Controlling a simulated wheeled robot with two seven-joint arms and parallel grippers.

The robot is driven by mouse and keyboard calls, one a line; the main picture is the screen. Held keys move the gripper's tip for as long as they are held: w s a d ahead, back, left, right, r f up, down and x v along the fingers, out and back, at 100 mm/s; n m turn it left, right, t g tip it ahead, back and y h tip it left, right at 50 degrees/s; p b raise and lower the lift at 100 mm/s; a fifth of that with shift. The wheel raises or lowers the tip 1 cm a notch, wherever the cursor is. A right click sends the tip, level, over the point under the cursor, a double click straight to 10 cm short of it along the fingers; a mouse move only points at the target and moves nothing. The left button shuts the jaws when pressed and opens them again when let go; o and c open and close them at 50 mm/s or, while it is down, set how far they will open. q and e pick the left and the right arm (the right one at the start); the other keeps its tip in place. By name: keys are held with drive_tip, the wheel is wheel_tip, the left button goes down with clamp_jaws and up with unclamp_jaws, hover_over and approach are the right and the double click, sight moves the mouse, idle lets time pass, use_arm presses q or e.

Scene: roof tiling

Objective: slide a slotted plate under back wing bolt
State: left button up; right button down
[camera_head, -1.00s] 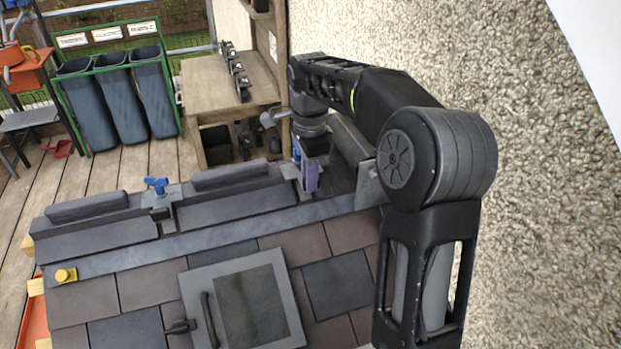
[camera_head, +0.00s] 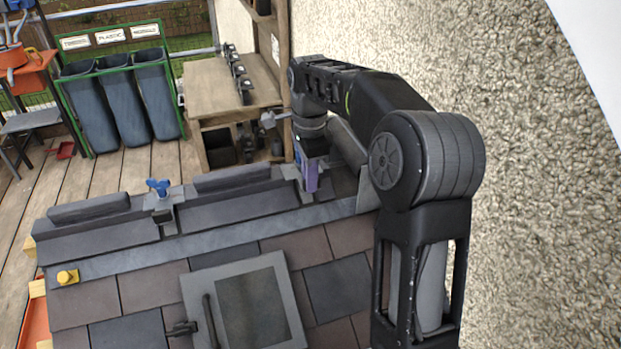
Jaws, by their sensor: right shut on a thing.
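My right gripper (camera_head: 310,182), with purple fingers, is at the far right end of the roof ridge, pointing down. It is shut on a thin grey plate (camera_head: 291,172), which is mostly hidden by the gripper. A bit of blue, probably a wing bolt, shows just behind the fingers; I cannot tell whether the plate is under it. Another blue wing bolt (camera_head: 158,187) stands upright on the ridge to the left, above a grey plate (camera_head: 160,203). My left gripper is out of view.
Dark ridge tiles (camera_head: 232,179) line the roof top. A roof window (camera_head: 250,305) and a yellow knob (camera_head: 67,277) are on the slope. A rough wall (camera_head: 540,200) rises close on the right. A wooden workbench (camera_head: 215,85) and bins (camera_head: 118,105) stand behind.

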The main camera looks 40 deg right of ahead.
drive_tip(key=shift+w+d+f, duration=0.1)
drive_tip(key=shift+w+d, duration=0.1)
drive_tip(key=shift+w, duration=0.3)
idle(1.1)
drive_tip(key=c, duration=1.4)
unclamp_jaws()
